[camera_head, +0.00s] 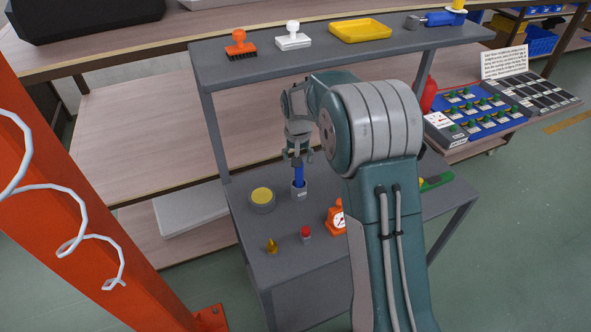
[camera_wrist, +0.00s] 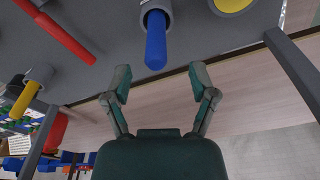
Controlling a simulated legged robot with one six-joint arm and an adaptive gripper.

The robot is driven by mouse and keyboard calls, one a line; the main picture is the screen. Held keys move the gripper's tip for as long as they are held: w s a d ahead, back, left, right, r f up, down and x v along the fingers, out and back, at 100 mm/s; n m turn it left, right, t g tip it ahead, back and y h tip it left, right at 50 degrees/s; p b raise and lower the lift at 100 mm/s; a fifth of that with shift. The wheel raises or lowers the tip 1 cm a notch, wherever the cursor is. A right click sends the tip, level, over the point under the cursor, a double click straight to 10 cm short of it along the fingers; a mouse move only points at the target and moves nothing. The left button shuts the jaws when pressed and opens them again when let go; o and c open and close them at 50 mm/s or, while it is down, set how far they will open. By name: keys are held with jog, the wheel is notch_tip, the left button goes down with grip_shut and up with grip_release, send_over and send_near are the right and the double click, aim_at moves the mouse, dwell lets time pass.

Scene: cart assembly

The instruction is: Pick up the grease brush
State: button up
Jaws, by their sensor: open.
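The grease brush is most likely the blue-handled item (camera_head: 298,173) standing upright in a small grey cup (camera_head: 299,191) on the lower grey shelf of the cart. Only its handle shows; its lower end is hidden in the cup. In the wrist view the blue handle (camera_wrist: 155,42) sticks out of the grey cup (camera_wrist: 145,8). My gripper (camera_head: 298,157) is open, pointing down just above the handle. In the wrist view my two fingers (camera_wrist: 161,80) are spread apart, with the handle end between and slightly beyond the fingertips. I cannot tell whether they touch it.
A round tin with a yellow top (camera_head: 262,197) stands left of the cup. A red-topped piece (camera_head: 305,233), a brass-coloured piece (camera_head: 271,246) and an orange gauge (camera_head: 336,218) stand nearer. The cart's upper shelf (camera_head: 270,65) and its legs flank the arm.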

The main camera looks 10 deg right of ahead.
aim_at(299, 170)
jog(key=f, duration=0.2)
jog(key=w+f, duration=0.1)
jog(key=f, duration=0.2)
jog(key=w+d+f, duration=0.1)
jog(key=f, duration=0.1)
jog(key=shift+f, duration=0.25)
grip_shut()
